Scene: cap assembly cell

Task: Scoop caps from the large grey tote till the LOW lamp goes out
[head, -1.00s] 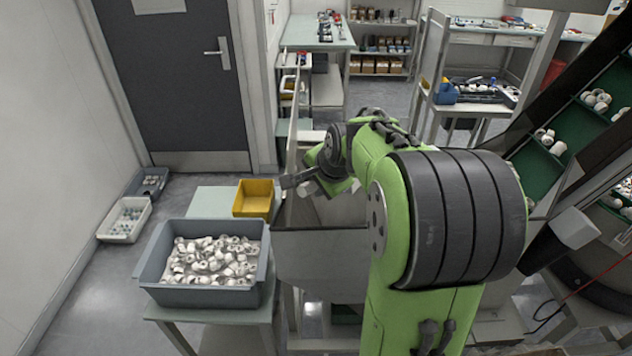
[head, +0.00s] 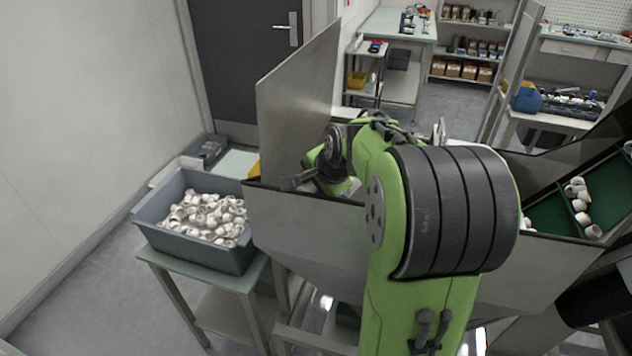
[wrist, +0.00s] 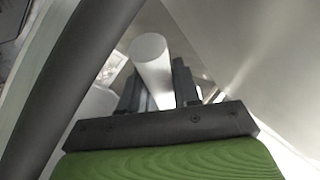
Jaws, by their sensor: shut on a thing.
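The large grey tote (head: 192,246) stands on a small table at left in the head view, well filled with white caps (head: 208,217). My gripper (wrist: 156,82) is shut on a pale round bar (wrist: 150,58), which looks like a scoop handle, in the wrist view. The bar's far end and any scoop bowl are out of sight. Whether caps are held cannot be seen.
The hopper's tall metal panel (head: 293,112) rises beside my arm. A green cleated conveyor (head: 556,212) carrying white caps slopes at right. Clear floor (head: 90,290) lies left of the tote table.

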